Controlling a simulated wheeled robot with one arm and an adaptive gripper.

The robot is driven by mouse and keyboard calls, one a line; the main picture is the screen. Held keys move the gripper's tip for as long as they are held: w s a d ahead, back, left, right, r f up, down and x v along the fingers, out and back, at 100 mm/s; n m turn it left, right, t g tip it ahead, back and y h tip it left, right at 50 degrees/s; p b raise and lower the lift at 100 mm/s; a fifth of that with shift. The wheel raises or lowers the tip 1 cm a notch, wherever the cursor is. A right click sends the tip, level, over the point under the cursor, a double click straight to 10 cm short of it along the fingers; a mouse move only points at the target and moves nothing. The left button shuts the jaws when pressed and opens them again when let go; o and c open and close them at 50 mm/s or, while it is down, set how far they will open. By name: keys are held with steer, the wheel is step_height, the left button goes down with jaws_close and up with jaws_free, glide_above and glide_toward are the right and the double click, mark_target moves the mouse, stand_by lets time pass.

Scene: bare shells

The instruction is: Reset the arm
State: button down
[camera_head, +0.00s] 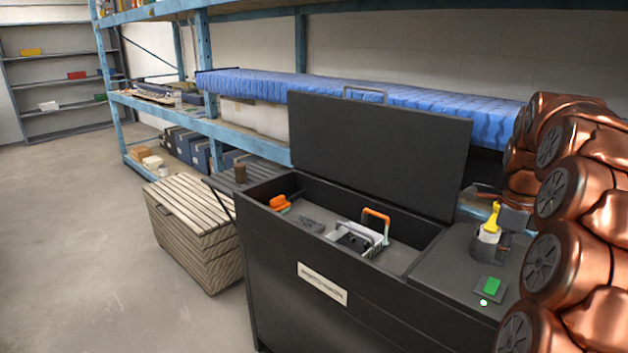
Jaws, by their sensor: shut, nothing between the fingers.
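My copper-coloured arm fills the right edge of the picture, with several dark round joint caps showing. My gripper is not visible in this view. A black chest (300,290) stands in front of me with its dark lid (378,150) raised. Inside lie an orange item (279,203), a dark flat item (307,224) and a grey carrier with an orange handle (357,238).
A slatted box (192,225) stands left of the chest. Blue shelving (205,110) runs behind. The floor (75,250) at left is clear.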

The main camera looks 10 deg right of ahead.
steer(key=s+a+n+p, duration=0.1)
steer(key=s+a+n, duration=0.2)
steer(key=a+n, duration=0.6)
steer(key=s+a+n+p, duration=0.1)
steer(key=s+a+n, duration=0.3)
steer(key=a, duration=0.8)
steer(key=s+a+f+n+g, duration=0.1)
steer(key=s+a+f+n, duration=0.2)
steer(key=s+a+n, duration=0.2)
steer(key=s+a+f+n, duration=0.3)
steer(key=s+a+n, duration=0.3)
steer(key=s+n, duration=0.5)
steer(key=shift+s+a+f+g+p, duration=0.15)
steer(key=shift+s+f+g+p, duration=0.2)
steer(key=shift+s+g+p, duration=0.1)
